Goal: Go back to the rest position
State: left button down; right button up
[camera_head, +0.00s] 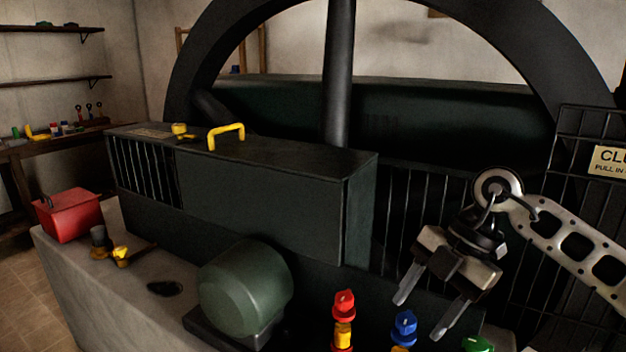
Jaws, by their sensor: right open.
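My right gripper (424,312) is in the lower right, on a pale arm link that comes in from the right edge. Its two fingers are apart and nothing is between them. It points down and to the left, above the area of the blue-topped knob (404,325) and the green knob (477,344). I cannot tell whether a fingertip touches anything. My left gripper does not show.
A red-topped knob (344,304) stands left of the blue one. A green rounded housing (245,288) sits on the concrete plinth (82,280), with a red box (70,215) farther left. A dark machine cabinet (270,200) with a yellow handle (226,132) and a large wheel stand behind.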

jog(key=s+a+m+t+y, duration=0.2)
jog(key=a+t+y, duration=0.1)
jog(key=a+y, duration=0.5)
jog(key=s+a+m+t+y, duration=0.1)
jog(key=s+a+t+y, duration=0.2)
jog(key=a+y, duration=0.5)
jog(key=w+d+f+m+t+h, duration=0.1)
jog(key=d+f+m+t+h, duration=0.7)
jog(key=f+m+t+h, duration=0.55)
jog(key=s+d+f+m+g+h, duration=0.2)
jog(key=s+f+m+g, duration=0.1)
jog(key=s+f, duration=0.3)
jog(key=s+d+f+m+g+h, duration=0.3)
jog(key=s+f+g, duration=0.2)
jog(key=f, duration=0.3)
jog(key=shift+s+d+f, duration=0.3)
jog(key=shift+s+f, duration=0.05)
jog(key=shift+s, duration=0.55)
